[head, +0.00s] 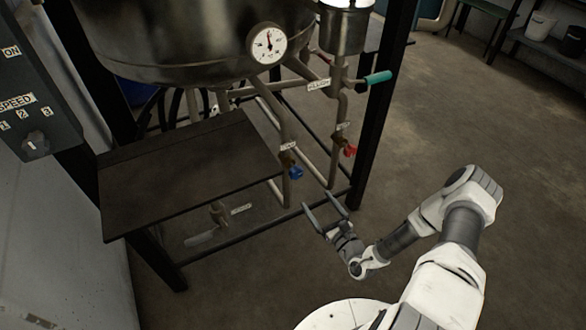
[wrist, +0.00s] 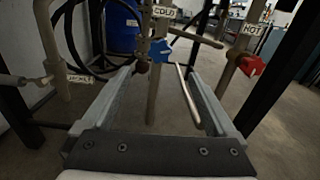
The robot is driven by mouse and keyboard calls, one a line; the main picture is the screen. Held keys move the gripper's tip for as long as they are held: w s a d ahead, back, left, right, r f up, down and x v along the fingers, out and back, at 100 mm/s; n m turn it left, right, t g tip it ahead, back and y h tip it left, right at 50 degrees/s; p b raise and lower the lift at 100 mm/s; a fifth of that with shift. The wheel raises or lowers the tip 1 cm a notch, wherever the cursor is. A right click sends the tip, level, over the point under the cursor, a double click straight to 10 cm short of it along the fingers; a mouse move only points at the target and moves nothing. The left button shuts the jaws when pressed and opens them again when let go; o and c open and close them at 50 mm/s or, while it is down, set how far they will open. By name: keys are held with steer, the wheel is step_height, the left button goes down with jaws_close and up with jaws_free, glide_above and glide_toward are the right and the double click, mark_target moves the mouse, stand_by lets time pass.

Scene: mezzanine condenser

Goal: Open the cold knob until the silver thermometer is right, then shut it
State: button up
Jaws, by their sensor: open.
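The cold knob (head: 296,172) is a small blue handle on a vertical pipe, with a label just above it. In the wrist view the blue knob (wrist: 159,51) sits ahead of my gripper, between the lines of its fingers, under a "COLD" label. My gripper (head: 325,204) is open and empty, below and to the right of the knob and apart from it. The gripper's two fingers (wrist: 160,90) frame the lower wrist view. A round white dial (head: 268,43) with a silver rim is on the metal tank; its reading is too small to tell.
A red knob (head: 350,150) marked "HOT" is right of the blue one; it also shows in the wrist view (wrist: 252,65). A teal handle (head: 378,77) sticks out above. A dark shelf (head: 185,175) lies left, and a black frame post (head: 381,110) right.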

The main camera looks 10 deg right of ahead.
mark_target(293, 167)
steer(key=b+x, duration=0.4)
steer(key=x, duration=1.3)
steer(key=shift+w, duration=0.1)
steer(key=c, duration=1.4)
steer(key=shift+o, duration=0.2)
